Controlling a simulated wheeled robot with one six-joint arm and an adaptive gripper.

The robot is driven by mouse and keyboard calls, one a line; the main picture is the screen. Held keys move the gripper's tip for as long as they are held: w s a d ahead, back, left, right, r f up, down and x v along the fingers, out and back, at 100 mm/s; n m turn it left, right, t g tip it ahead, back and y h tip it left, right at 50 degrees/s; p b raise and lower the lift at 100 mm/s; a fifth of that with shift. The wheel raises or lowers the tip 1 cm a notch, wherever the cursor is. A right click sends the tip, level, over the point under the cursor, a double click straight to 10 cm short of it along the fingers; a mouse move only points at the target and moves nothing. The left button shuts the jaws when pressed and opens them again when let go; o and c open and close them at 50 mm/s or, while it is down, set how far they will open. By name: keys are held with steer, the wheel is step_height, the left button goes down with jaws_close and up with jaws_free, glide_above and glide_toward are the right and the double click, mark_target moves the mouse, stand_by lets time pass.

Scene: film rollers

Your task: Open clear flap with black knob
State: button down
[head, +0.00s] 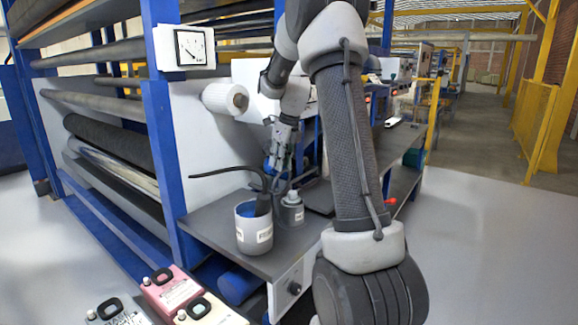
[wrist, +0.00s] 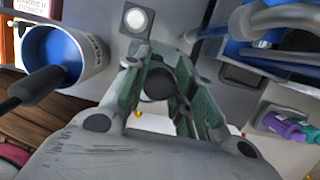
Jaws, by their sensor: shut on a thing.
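My gripper (head: 281,160) is in the middle of the head view, low over the workbench and in front of the machine's pale panel. In the wrist view its two green-padded fingers (wrist: 160,102) are closed around a dark round thing, which looks like the black knob (wrist: 157,84). The fingers and my arm hide most of it. I cannot make out the clear flap or its edges in either view, so I cannot tell whether it is open or shut.
A pale cup (head: 254,232) with a blue inside and a black-handled tool stands on the grey workbench (head: 205,222). A small grey capped bottle (head: 291,212) stands beside it.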

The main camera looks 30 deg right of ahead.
steer(key=w, duration=0.1)
steer(key=w+a, duration=0.1)
steer(key=shift+w, duration=0.3)
steer(key=shift+w+a+f, duration=0.15)
steer(key=shift+w, duration=0.35)
steer(key=shift+w+a+f, duration=0.15)
steer(key=shift+w, duration=0.35)
steer(key=c, duration=1.2)
jaws_free()
steer(key=shift+o, duration=0.2)
